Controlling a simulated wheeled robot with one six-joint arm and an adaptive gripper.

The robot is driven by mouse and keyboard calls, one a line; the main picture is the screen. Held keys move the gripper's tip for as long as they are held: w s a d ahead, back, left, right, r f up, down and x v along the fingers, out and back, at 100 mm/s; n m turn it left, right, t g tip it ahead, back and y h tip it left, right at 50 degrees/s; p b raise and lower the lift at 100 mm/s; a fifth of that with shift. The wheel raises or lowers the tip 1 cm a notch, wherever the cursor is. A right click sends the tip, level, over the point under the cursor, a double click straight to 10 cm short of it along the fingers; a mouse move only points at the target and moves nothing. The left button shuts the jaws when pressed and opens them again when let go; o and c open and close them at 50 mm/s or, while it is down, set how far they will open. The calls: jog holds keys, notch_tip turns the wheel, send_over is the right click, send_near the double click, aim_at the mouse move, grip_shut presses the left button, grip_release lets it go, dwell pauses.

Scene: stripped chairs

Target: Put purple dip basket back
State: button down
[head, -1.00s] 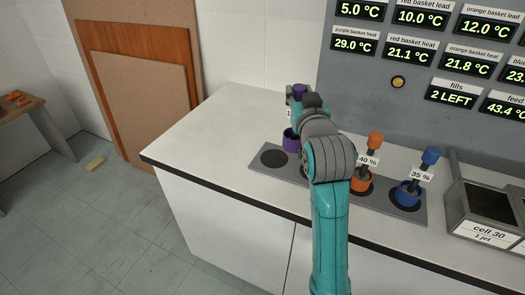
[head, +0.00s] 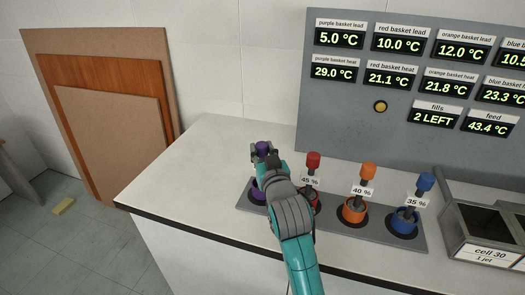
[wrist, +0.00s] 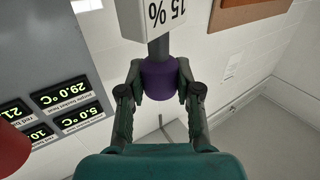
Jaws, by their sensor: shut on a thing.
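My gripper (head: 266,160) is shut on the purple knob (head: 262,148) of the purple dip basket (head: 257,190). In the wrist view the two fingers hold the purple knob (wrist: 159,80) from both sides, with a grey stem and a "15 %" tag (wrist: 165,15) beyond it. In the head view the purple cup is at the leftmost round place of the grey strip (head: 330,222), partly hidden by my gripper. I cannot tell whether it rests in that place or hangs just above it.
Red (head: 313,160), orange (head: 368,171) and blue (head: 425,183) baskets stand upright along the strip to the right; my wrist partly hides the red one. A metal box labelled cell 30 (head: 483,245) is at far right. The white counter (head: 190,170) is clear on the left.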

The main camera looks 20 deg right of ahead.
jog(key=shift+f, duration=0.1)
jog(key=c, duration=0.8)
grip_release()
jog(key=s, duration=1.2)
jog(key=shift+a, duration=0.45)
